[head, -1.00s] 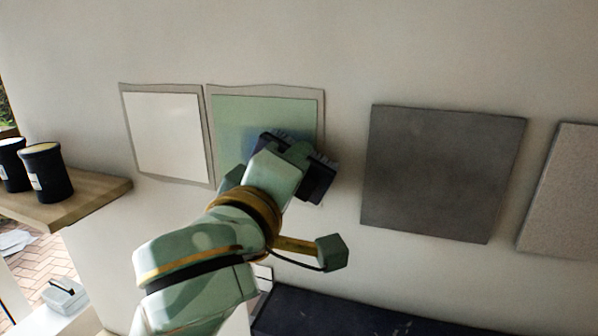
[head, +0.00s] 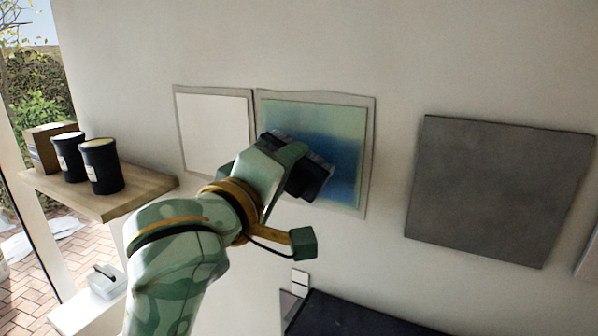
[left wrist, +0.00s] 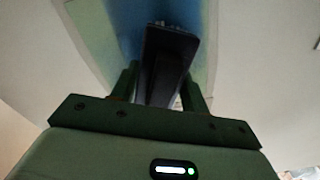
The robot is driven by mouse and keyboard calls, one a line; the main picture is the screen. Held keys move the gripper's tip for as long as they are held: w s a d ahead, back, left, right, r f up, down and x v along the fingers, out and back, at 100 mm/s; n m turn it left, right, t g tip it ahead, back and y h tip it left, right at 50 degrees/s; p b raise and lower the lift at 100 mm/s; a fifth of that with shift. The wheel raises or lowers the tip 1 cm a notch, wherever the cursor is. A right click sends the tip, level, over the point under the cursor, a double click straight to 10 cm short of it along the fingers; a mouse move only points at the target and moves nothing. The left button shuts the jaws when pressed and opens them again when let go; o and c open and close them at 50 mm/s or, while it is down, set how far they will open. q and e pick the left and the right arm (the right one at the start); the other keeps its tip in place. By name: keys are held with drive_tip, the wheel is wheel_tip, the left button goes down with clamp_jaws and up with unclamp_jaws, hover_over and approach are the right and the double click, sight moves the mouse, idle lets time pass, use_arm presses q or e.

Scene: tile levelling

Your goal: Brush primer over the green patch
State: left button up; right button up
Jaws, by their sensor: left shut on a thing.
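The green patch (head: 320,118) is on the wall, right of a white patch (head: 213,128). Blue primer covers much of its middle and lower right; pale green still shows along the top and edges. My left gripper (head: 287,165) is in front of the patch's lower left and is shut on a dark brush (head: 312,180). In the left wrist view the brush (left wrist: 168,60) stands between the two fingers, with the bluish patch (left wrist: 120,20) behind it. I cannot tell whether the bristles touch the surface. My right gripper is not in view.
A wooden shelf (head: 120,203) with dark tins (head: 101,166) and a box (head: 45,148) is at the left. A grey panel (head: 497,190) is on the wall at the right. A dark surface (head: 350,318) lies below. The wall above is clear.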

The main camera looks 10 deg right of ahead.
use_arm(q)
drive_tip(key=shift+w+a, duration=0.8)
drive_tip(key=shift+a, duration=0.3)
drive_tip(key=shift+w+a, duration=0.8)
drive_tip(key=shift+a, duration=0.25)
drive_tip(key=shift+w+a+r, duration=0.1)
drive_tip(key=shift+r, duration=0.85)
drive_tip(key=shift+s+d, duration=1.45)
drive_tip(key=shift+d, duration=0.45)
drive_tip(key=shift+s+d, duration=1.4)
drive_tip(key=shift+d, duration=0.55)
drive_tip(key=shift+s+d, duration=1.45)
drive_tip(key=shift+d, duration=0.45)
drive_tip(key=shift+s+r, duration=0.1)
drive_tip(key=shift+r, duration=0.8)
drive_tip(key=shift+a+r, duration=0.1)
drive_tip(key=shift+a, duration=0.1)
drive_tip(key=shift+w+a, duration=0.7)
drive_tip(key=shift+a, duration=0.3)
drive_tip(key=shift+w+a, duration=0.75)
drive_tip(key=shift+a, duration=0.2)
drive_tip(key=shift+w+a, duration=0.7)
drive_tip(key=shift+a, duration=0.3)
drive_tip(key=w+a, duration=0.4)
drive_tip(key=a, duration=0.1)
drive_tip(key=shift+w+a, duration=0.1)
drive_tip(key=shift+w, duration=0.05)
